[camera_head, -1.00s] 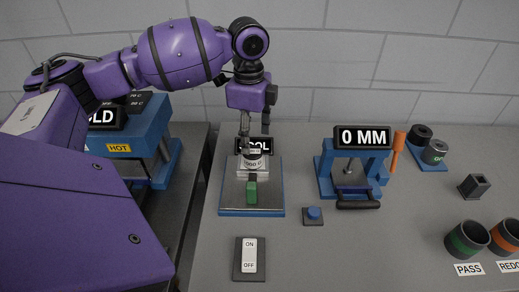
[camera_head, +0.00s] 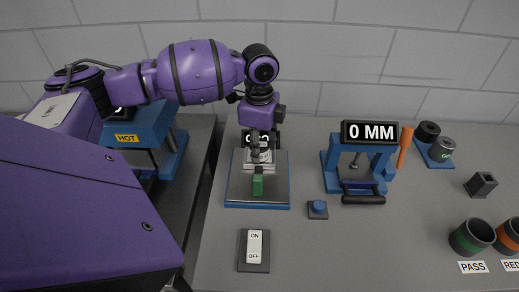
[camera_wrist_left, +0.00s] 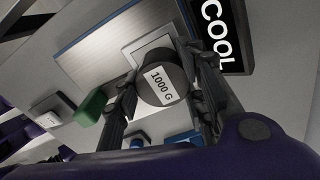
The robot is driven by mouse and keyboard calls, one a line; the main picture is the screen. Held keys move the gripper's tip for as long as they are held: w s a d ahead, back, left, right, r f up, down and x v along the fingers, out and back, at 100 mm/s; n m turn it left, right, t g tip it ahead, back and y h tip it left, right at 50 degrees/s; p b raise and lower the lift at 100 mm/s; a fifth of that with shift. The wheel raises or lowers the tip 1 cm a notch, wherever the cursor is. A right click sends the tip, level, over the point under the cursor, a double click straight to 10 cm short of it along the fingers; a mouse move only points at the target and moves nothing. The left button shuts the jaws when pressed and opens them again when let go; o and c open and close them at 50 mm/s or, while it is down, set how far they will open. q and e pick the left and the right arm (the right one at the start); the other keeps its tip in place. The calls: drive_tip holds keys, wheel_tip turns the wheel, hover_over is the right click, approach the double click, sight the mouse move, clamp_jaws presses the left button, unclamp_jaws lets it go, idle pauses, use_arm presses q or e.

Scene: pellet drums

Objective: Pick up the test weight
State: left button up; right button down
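The test weight is a dark round weight (camera_wrist_left: 162,76) with a white "1000 G" label, upright on a pale square pad. In the head view my gripper mostly covers it. The pad is on a blue-edged metal plate (camera_head: 238,190). My left gripper (camera_head: 262,150) points down at the weight. In the left wrist view its two fingers (camera_wrist_left: 164,68) stand on opposite sides of the weight, very close to it. I cannot tell whether they press on it. My right gripper is not in view.
A "COOL" display (camera_wrist_left: 222,35) stands behind the weight. A "0 MM" gauge (camera_head: 370,133), blue button (camera_head: 319,208) and ON/OFF switch (camera_head: 254,250) are nearby. Cups (camera_head: 472,237) stand at the right.

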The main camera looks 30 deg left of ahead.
use_arm(q)
clamp_jaws()
drive_tip(key=shift+r, duration=0.1)
